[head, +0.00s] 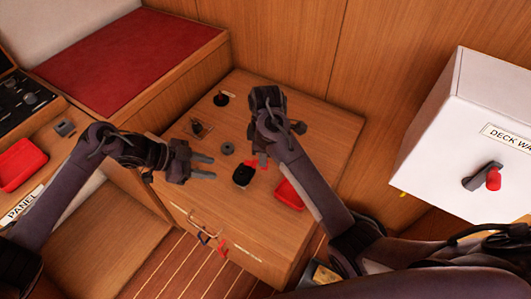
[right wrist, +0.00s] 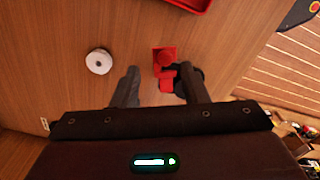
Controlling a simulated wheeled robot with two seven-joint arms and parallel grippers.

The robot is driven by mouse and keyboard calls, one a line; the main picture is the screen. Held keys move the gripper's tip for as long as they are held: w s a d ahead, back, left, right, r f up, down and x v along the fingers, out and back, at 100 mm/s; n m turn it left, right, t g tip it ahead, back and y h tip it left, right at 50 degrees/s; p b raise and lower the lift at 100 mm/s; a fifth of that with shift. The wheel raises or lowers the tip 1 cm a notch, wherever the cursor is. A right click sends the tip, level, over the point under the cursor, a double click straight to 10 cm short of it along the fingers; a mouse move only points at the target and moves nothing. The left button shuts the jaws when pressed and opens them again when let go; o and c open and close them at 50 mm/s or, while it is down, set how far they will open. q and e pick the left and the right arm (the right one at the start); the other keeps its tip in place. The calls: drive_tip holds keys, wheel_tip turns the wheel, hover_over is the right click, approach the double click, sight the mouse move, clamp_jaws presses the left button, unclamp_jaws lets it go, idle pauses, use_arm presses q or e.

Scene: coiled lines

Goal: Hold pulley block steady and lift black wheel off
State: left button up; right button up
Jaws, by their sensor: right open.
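A red part (head: 262,162), which I take for the pulley block, sits on the wooden locker top. My left gripper (head: 208,167) is open and empty, left of the black piece. My right gripper (head: 267,98) is open above the locker; its jaws (right wrist: 159,75) frame the red part, touching nothing that I can see.
A red tray (head: 289,194) lies near the right front edge. A pale ring (right wrist: 99,61) lies beside the right jaws. A grey nut (head: 227,148) and a dark fitting (head: 221,99) stand on the locker. A white box (head: 465,125) hangs at right.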

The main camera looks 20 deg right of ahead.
sight(252, 171)
drive_tip(key=f, duration=0.8)
drive_tip(key=shift+s+d+f, duration=0.1)
drive_tip(key=shift+s+f, duration=0.15)
drive_tip(key=shift+s, duration=0.05)
clamp_jaws()
use_arm(q)
drive_tip(key=shift+o, duration=1.1)
drive_tip(key=shift+d, duration=0.1)
drive_tip(key=shift+o, duration=0.9)
drive_tip(key=d+r+y, duration=0.1)
drive_tip(key=d+y, duration=0.1)
drive_tip(key=d+r+n+y, duration=0.1)
drive_tip(key=d, duration=0.2)
drive_tip(key=d+r+n+y, duration=0.1)
drive_tip(key=d+y, duration=0.1)
drive_tip(key=d, duration=0.1)
drive_tip(key=shift+s+d+r+y, duration=0.15)
drive_tip(key=shift+s+y, duration=0.15)
drive_tip(key=shift+s, duration=0.1)
drive_tip(key=shift+n+t+y, duration=0.5)
drive_tip(key=shift+t+y, duration=0.1)
drive_tip(key=shift+y, duration=0.1)
drive_tip(key=shift+w+d+f, duration=0.1)
drive_tip(key=shift+f, duration=2)
drive_tip(key=shift+w+d+f, duration=0.1)
drive_tip(key=shift+f, duration=1.95)
